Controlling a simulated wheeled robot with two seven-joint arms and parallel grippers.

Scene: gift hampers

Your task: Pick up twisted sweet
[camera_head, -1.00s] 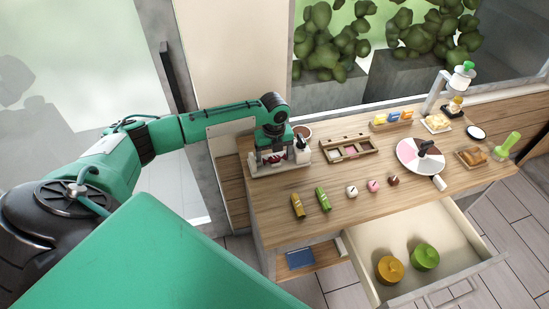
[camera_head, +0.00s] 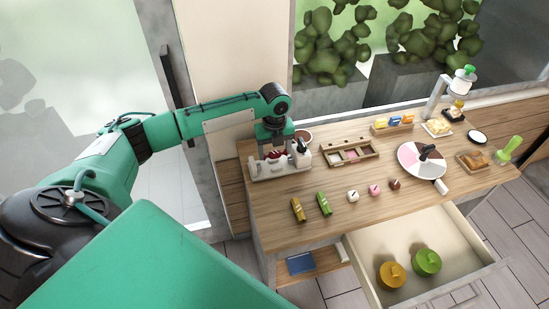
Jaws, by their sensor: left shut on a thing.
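My left gripper (camera_head: 273,148) hangs at the left end of the table, just over a pale tray (camera_head: 292,171). It is shut on a small red sweet (camera_head: 272,155), whose twisted shape is too small and too covered by the fingers to make out. More small reddish sweets seem to lie in the tray under the gripper. Whether the held sweet is clear of the others I cannot tell. My right gripper is not in view.
A wooden divided box (camera_head: 350,151), a round sectioned board (camera_head: 412,165) and several small wrapped pieces stand on the wooden table (camera_head: 340,222). A brown bowl (camera_head: 304,136) stands close behind the tray. An open drawer (camera_head: 445,240) holds an orange and a green round container.

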